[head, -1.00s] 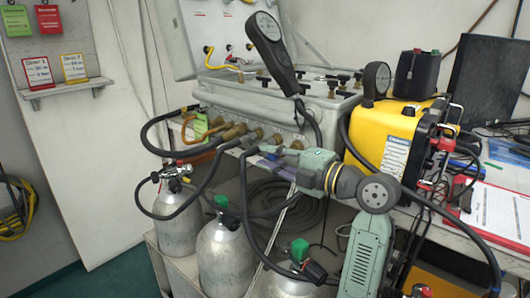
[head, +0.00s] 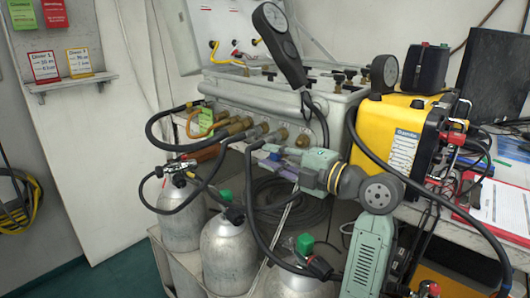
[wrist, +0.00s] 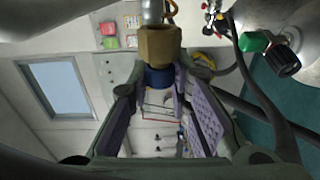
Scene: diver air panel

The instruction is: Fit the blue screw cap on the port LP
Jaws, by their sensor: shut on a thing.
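My gripper (wrist: 159,82) shows in the wrist view with purple-padded fingers on both sides of the blue screw cap (wrist: 158,77). It is shut on the cap. The cap sits directly against the end of a brass hex fitting (wrist: 159,45), in line with it; I cannot tell whether the threads are engaged. In the head view my gripper (head: 268,162) is just below the row of brass ports (head: 260,130) on the grey panel box (head: 255,95). The cap is mostly hidden there by the fingers. No LP label can be read.
Black hoses (head: 160,130) loop from the ports at the left. Grey cylinders (head: 228,255) stand below. A yellow case (head: 395,135) and a clipboard (head: 497,205) lie on the bench at right. A gauge on a black holder (head: 272,30) rises above the panel.

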